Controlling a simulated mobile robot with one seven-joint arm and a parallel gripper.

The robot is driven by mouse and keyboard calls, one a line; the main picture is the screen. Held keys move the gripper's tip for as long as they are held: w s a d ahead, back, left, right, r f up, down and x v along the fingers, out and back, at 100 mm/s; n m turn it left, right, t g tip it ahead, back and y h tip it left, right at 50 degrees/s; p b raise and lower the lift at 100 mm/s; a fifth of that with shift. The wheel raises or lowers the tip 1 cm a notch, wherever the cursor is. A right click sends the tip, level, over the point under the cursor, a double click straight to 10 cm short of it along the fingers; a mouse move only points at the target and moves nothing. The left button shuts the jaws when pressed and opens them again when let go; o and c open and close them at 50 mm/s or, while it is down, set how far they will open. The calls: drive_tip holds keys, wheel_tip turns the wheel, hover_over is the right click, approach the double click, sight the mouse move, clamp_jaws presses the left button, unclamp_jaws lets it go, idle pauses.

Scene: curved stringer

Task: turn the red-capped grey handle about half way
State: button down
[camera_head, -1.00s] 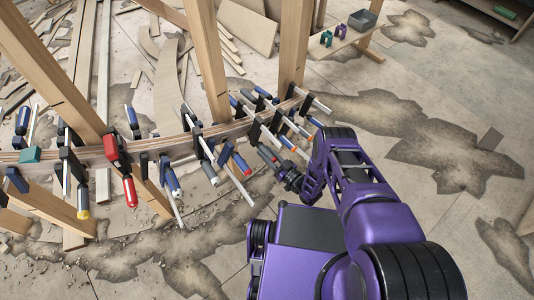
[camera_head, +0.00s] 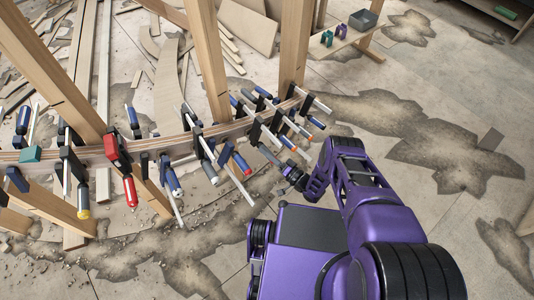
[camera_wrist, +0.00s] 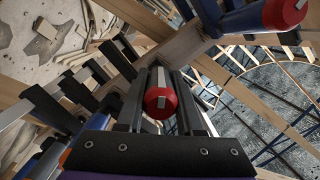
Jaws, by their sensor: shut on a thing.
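In the wrist view the red-capped grey handle (camera_wrist: 160,101) points at the camera, with its red end cap and pale centre mark showing. My gripper (camera_wrist: 159,108) has its two dark fingers on either side of this handle and is shut on it. In the head view the grey handle (camera_head: 270,156) runs from the curved beam toward my gripper (camera_head: 287,174). The cap is hidden there by the gripper. The clamp's far end is hard to make out among its neighbours.
Several clamps with blue, red and yellow handles crowd the curved wooden beam (camera_head: 180,143). A blue handle with a red cap (camera_wrist: 284,12) is close by at the wrist view's upper right. Wooden posts (camera_head: 295,45) rise behind. The floor at right is mostly clear.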

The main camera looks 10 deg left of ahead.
drive_tip(key=shift+a+m, duration=0.1)
drive_tip(key=shift+m, duration=0.4)
drive_tip(key=c, duration=0.5)
unclamp_jaws()
drive_tip(key=shift+c, duration=0.2)
drive_tip(key=shift+r, duration=0.1)
